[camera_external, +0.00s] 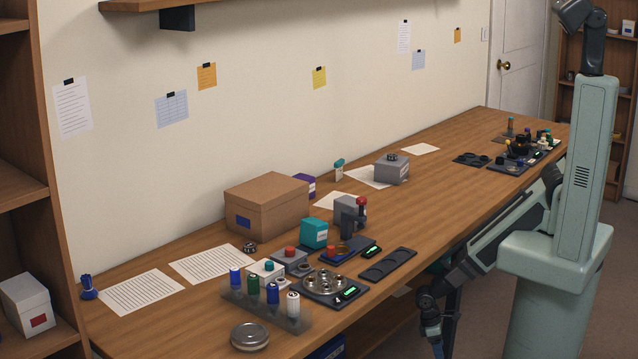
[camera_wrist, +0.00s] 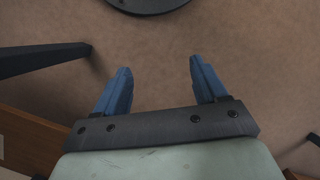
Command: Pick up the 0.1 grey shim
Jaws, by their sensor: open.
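I cannot make out the 0.1 grey shim in either view; it is too small or hidden. My gripper (camera_wrist: 162,78) shows in the wrist view with two blue fingers spread apart and nothing between them. It points at the brown floor. In the external view my arm hangs down in front of the workbench (camera_external: 440,155), with its lower end (camera_external: 436,340) below the bench top and away from the parts on it.
The near bench part holds a round metal tray (camera_external: 325,281), a bottle rack (camera_external: 262,310), a round tin (camera_external: 250,337), a teal box (camera_external: 314,233) and a cardboard box (camera_external: 267,207). More small parts crowd the far end. A dark leg (camera_wrist: 40,59) stands left in the wrist view.

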